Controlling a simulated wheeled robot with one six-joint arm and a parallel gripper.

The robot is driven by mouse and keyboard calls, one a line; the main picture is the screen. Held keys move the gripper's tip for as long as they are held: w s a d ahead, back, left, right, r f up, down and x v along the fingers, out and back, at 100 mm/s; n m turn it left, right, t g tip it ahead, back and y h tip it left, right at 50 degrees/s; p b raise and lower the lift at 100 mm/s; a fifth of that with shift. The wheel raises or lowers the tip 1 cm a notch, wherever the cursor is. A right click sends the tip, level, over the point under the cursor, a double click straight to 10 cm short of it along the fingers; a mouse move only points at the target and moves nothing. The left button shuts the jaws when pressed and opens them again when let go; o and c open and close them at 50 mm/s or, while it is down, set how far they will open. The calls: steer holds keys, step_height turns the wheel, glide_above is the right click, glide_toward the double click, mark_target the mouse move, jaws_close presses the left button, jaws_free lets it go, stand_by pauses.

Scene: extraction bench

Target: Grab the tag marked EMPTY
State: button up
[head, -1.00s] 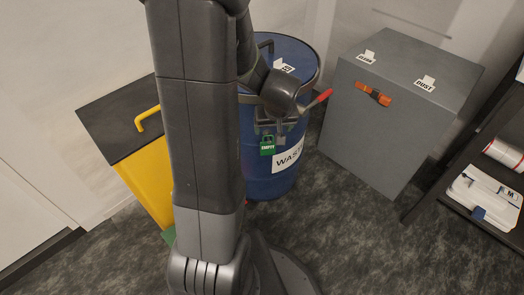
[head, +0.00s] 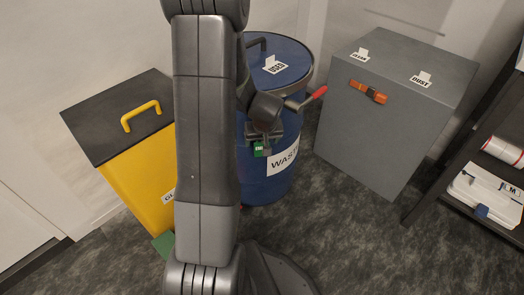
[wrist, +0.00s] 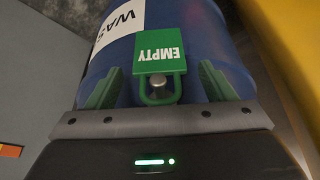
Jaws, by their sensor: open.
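The green tag marked EMPTY (wrist: 160,52) hangs from a loop on a metal peg on the blue waste drum (wrist: 197,25); its lettering is upside down in the wrist view. My gripper (wrist: 157,85) is open, with one green finger on each side of the tag and visible gaps between. In the head view the tag (head: 259,149) is mostly hidden behind my gripper, and the drum (head: 285,190) stands partly behind my arm. I cannot tell how far past the tag the fingertips reach.
A red-tipped lever (head: 314,95) sticks out at the drum's right. A yellow bin (head: 140,180) stands left of it. A grey cabinet (head: 370,140) with CLEAN-like and DUST (head: 421,81) tags is to the right. Shelves (head: 465,180) edge the far right.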

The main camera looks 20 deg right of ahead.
steer(key=shift+w+f, duration=0.1)
steer(key=shift+f, duration=0.05)
steer(key=shift+c, duration=0.3)
steer(key=c, duration=1)
